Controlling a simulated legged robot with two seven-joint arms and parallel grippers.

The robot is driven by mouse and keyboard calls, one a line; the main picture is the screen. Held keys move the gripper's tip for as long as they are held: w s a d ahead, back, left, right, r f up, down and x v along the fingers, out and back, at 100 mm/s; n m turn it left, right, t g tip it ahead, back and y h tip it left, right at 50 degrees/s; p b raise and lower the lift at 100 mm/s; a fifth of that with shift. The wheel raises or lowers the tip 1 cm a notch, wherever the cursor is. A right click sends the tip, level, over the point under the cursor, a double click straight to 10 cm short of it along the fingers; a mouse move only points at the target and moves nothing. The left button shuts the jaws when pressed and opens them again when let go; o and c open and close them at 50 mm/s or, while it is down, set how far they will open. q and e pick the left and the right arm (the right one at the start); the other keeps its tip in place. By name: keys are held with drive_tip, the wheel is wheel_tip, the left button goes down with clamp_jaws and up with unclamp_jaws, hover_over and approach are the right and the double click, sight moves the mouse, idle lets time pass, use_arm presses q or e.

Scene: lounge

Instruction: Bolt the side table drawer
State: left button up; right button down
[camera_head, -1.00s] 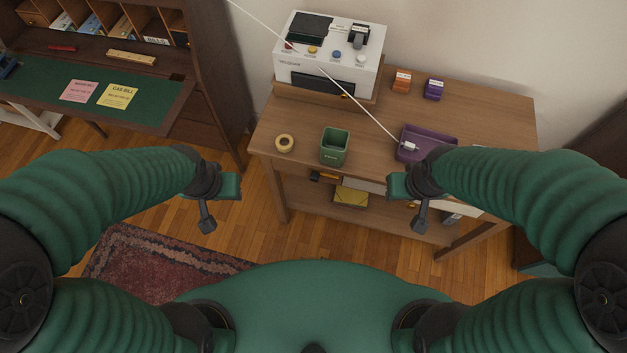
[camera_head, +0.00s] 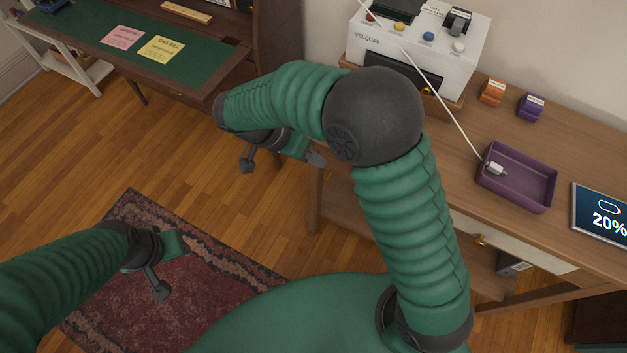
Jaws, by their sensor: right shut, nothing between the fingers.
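The wooden side table (camera_head: 560,142) stands at the right. A pale panel (camera_head: 515,244), which looks like its drawer front, shows under the top, with a small brass fitting (camera_head: 480,240) at its left end. I cannot tell whether that fitting is a bolt or knob, or whether the drawer is fully closed. My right arm hides the table's left part. My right gripper (camera_head: 300,148) is shut and empty, left of the table and well away from the brass fitting. My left gripper (camera_head: 168,248) is over the rug at the lower left; its jaws are unclear.
A white machine (camera_head: 430,58), an orange block (camera_head: 493,92), a purple block (camera_head: 531,106), a purple tray (camera_head: 518,178) with a cable plug (camera_head: 494,168) and a screen (camera_head: 603,215) are on the table. A desk (camera_head: 130,48) is at upper left. Open floor lies around the rug (camera_head: 190,285).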

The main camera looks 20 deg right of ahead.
drive_tip(key=s+d+f+b, duration=0.3)
drive_tip(key=s+d+f, duration=0.1)
drive_tip(key=d+f, duration=0.4)
drive_tip(key=shift+d, duration=0.3)
idle(0.3)
